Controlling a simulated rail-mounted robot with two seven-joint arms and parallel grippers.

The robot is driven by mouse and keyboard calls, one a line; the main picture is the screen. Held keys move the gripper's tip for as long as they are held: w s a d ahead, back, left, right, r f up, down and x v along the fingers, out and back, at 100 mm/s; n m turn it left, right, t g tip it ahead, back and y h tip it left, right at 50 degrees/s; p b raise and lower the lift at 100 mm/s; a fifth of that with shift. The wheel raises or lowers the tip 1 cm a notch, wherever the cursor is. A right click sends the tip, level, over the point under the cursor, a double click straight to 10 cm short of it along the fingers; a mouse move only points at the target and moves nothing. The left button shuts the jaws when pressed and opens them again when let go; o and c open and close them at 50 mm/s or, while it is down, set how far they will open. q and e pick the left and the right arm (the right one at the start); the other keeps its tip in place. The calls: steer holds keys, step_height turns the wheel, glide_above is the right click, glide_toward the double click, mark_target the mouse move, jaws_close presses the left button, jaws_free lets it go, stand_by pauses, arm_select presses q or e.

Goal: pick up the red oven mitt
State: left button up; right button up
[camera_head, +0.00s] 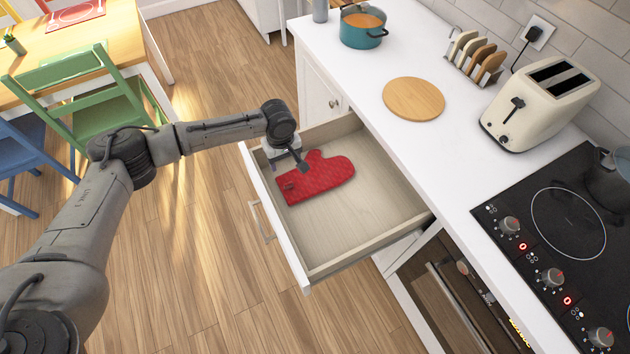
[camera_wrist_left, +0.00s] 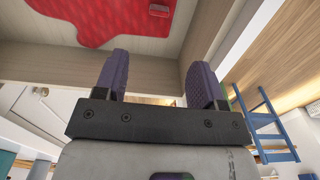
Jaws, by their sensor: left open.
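The red oven mitt (camera_head: 328,175) lies flat in the open drawer (camera_head: 375,208), toward its back left part in the head view. In the left wrist view the mitt (camera_wrist_left: 95,22) shows at the top, beyond the fingertips. My left gripper (camera_head: 287,170) is at the mitt's left end in the head view, by the drawer front, and covers a little of it. In the left wrist view the left gripper (camera_wrist_left: 158,75) has its two fingers well apart with nothing between them. My right gripper is out of view.
The drawer's white front (camera_head: 275,215) and wooden side walls surround the mitt. The counter (camera_head: 365,85) is above, with a round wooden board (camera_head: 413,98), a teal pot (camera_head: 362,30), a toast rack (camera_head: 474,56) and a toaster (camera_head: 540,105). The drawer's right part is empty.

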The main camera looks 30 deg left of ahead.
arm_select(q)
step_height(320, 180, down, 8)
steer(key=shift+w+a+f+b, duration=0.1)
steer(key=shift+a+b, duration=0.05)
steer(key=shift+b, duration=0.7)
steer(key=shift+f+b, duration=0.95)
steer(key=shift+f, duration=1.65)
steer(key=shift+c, duration=0.4)
steer(key=c, duration=0.9)
steer(key=shift+c, duration=0.2)
steer(key=shift+r, duration=0.15)
